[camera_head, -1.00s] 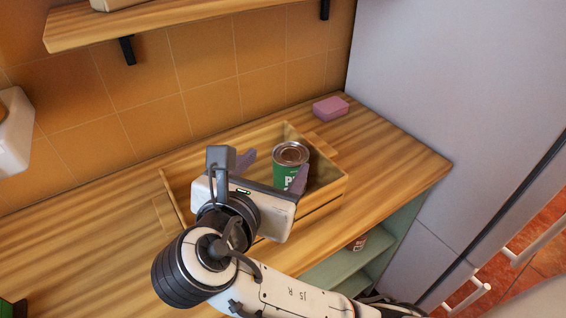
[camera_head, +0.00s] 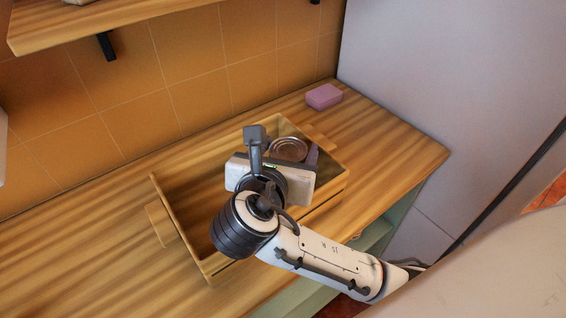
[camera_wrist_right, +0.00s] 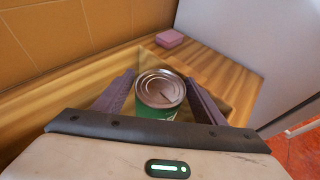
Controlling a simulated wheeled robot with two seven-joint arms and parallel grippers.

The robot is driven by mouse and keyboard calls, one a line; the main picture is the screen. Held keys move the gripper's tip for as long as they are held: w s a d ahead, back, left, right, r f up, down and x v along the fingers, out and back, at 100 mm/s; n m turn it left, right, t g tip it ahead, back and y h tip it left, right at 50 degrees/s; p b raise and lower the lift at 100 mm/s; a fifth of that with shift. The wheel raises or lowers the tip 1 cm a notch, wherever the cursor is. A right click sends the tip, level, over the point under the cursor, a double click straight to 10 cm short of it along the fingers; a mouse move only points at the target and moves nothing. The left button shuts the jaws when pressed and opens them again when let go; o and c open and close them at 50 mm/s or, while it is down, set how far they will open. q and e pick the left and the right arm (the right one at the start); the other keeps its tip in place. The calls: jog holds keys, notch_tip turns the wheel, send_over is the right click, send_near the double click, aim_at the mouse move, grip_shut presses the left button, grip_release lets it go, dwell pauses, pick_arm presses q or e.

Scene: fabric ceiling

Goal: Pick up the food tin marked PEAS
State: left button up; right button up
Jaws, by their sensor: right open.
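The food tin (camera_head: 288,149) has a bare metal lid and stands upright inside the wooden tray. In the head view, its lid shows over my right gripper, which hides its side. In the right wrist view the tin (camera_wrist_right: 160,92) shows its lid and a strip of green label; no lettering is readable now. My right gripper (camera_head: 287,157) is open, with its purple fingers (camera_wrist_right: 163,93) on either side of the tin. I cannot tell whether either finger touches it. My left gripper is not in view.
The wooden tray (camera_head: 187,226) has low walls around the tin and stands on the wooden counter (camera_head: 80,235). A pink block (camera_head: 324,97) lies behind it. A tiled wall (camera_head: 190,75) is at the back, a large pale panel (camera_head: 420,70) at right. The counter's left is clear.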

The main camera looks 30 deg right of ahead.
jog(key=shift+c, duration=0.5)
jog(key=shift+s, duration=0.1)
jog(key=c, duration=1.1)
jog(key=shift+r, duration=0.15)
